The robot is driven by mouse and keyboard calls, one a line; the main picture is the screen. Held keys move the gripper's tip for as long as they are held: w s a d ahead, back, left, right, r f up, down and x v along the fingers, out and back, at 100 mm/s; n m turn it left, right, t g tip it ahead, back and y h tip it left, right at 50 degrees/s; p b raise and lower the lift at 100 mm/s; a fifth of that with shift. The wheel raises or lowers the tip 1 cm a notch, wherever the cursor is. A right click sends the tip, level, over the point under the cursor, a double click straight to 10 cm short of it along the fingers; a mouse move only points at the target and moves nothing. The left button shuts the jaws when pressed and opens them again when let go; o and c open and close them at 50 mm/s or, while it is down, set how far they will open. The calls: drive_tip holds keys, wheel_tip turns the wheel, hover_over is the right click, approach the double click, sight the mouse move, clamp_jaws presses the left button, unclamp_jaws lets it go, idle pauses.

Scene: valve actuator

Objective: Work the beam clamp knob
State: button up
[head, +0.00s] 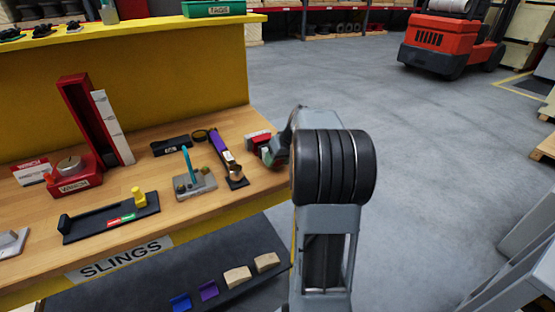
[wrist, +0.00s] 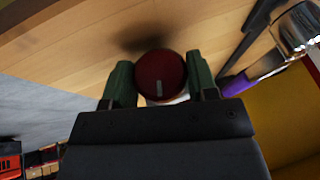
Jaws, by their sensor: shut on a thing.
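A dark red round knob (wrist: 160,78) with a pale index mark sits between the two green fingers of my gripper (wrist: 159,72) in the wrist view. The fingers are shut on its sides. The mark points toward the bottom of the picture. A white part shows just below the knob, mostly hidden by the gripper. In the head view my gripper (head: 276,150) is at the right end of the wooden bench, beside a red-and-white part (head: 258,139). The rest of the clamp is hidden behind my arm and gripper.
Open floor (head: 330,80) lies right of the bench.

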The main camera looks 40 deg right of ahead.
idle(0.3)
drive_tip(key=o, duration=0.9)
drive_tip(key=p+v, duration=0.1)
drive_tip(key=v, duration=1.3)
drive_tip(key=shift+f, duration=0.1)
